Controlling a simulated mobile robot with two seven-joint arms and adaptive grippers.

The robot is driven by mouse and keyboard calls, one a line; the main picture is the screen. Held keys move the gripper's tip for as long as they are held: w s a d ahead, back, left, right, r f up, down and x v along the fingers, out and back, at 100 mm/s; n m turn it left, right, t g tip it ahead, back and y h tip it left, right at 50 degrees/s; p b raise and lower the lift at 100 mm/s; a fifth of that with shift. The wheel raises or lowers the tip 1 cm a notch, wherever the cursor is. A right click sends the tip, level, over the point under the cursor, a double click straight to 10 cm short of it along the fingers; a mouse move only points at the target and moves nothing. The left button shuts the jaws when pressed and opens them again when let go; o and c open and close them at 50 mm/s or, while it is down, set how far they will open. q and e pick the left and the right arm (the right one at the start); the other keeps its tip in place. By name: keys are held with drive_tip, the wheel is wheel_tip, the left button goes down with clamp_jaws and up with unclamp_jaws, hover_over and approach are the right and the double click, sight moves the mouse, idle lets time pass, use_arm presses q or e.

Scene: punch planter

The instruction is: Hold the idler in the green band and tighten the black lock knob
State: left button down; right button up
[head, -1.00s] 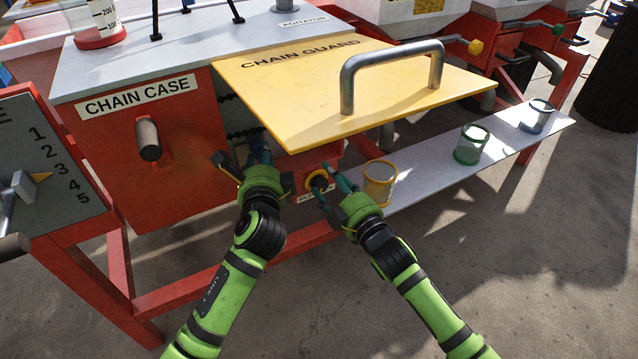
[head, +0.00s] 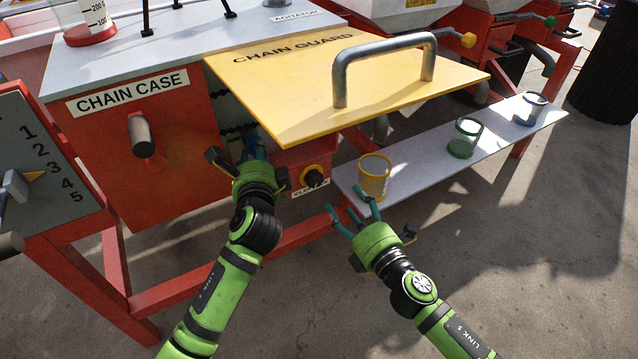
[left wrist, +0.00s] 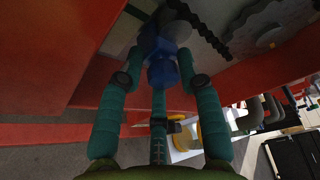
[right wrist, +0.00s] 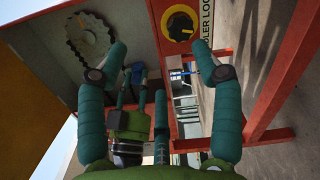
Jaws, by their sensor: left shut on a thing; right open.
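My left gripper (head: 256,152) reaches under the yellow chain guard. In the left wrist view its fingers (left wrist: 166,82) are closed around a blue block-like idler handle (left wrist: 163,72), which also shows in the right wrist view (right wrist: 137,70). No green band can be made out. The black lock knob (head: 314,176), with a yellow ring around it, sits on the red panel right of the left gripper. It also shows in the right wrist view (right wrist: 180,25) beside a lettered label. My right gripper (head: 352,212) is open and empty, below and right of the knob, apart from it.
The chain guard (head: 290,85) overhangs the work area. A chain (left wrist: 207,32) and a toothed sprocket (left wrist: 268,22) lie near the left fingers. A yellow cup (head: 374,177) stands on the pale shelf (head: 415,170), close to my right gripper; green and blue cups stand further along.

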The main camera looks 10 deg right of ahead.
sight(316, 180)
drive_tip(key=w+a+f+n, duration=0.1)
drive_tip(key=w+n, duration=0.2)
drive_tip(key=n, duration=0.1)
drive_tip(key=w+a+n, duration=0.2)
drive_tip(key=w+n, duration=0.1)
drive_tip(key=n, duration=0.1)
drive_tip(key=w+a+f+n, duration=0.1)
drive_tip(key=w+a+n, duration=0.1)
drive_tip(key=w+n, duration=0.2)
drive_tip(key=shift+f+n+y, duration=0.35)
drive_tip(key=shift+n+y, duration=0.05)
drive_tip(key=shift+n, duration=0.1)
drive_tip(key=shift+r, duration=0.1)
drive_tip(key=c, duration=1.1)
